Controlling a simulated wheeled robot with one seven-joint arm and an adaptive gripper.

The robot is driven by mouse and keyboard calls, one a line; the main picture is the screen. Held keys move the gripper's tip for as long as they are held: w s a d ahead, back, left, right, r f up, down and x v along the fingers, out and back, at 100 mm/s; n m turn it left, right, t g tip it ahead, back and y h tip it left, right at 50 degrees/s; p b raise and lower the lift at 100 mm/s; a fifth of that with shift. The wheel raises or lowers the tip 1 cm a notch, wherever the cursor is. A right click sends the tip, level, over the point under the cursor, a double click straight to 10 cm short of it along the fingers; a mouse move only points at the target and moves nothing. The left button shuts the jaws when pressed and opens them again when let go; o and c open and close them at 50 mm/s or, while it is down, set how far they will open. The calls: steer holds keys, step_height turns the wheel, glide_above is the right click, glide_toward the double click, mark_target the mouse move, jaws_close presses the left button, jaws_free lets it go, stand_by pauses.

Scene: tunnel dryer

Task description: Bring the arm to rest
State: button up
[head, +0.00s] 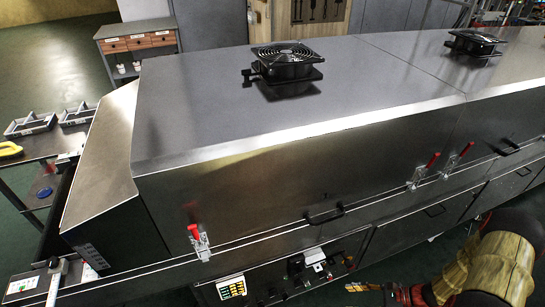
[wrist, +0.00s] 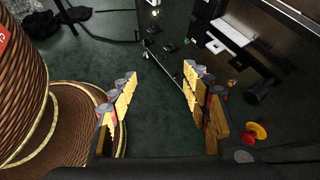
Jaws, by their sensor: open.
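My gripper (wrist: 160,92) is open in the wrist view, its two yellow-padded fingers wide apart. Nothing is between them but dark green floor below. In the head view my gripper (head: 362,289) is at the bottom edge, right of centre, in front of the dryer's lower front. It is partly cut off there. My arm, in a yellow-brown cover, comes in from the lower right corner.
The long metal tunnel dryer (head: 270,170) fills the middle, with red-handled clamps (head: 198,242) along its front. A control panel (head: 231,288) is low on it. In the wrist view, a large brown ribbed round thing (wrist: 22,95) stands close on the left.

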steer(key=s+a+r+n+t+h+p, duration=0.1)
steer(key=s+a+r+n+h, duration=0.2)
steer(key=r, duration=1.5)
steer(key=s+a+r+n+h+p, duration=0.2)
steer(key=s+a+r+n+h, duration=0.2)
steer(key=r+n, duration=0.6)
steer(key=s+a+r+n+t+h+p, duration=0.1)
steer(key=r+n, duration=0.6)
steer(key=r, duration=1.8)
steer(key=s+a+h+p, duration=0.1)
steer(key=s+a+h, duration=0.1)
steer(key=h, duration=0.1)
steer(key=shift+s+a+r+t, duration=0.3)
steer(key=shift+r, duration=0.1)
steer(key=shift+c, duration=0.6)
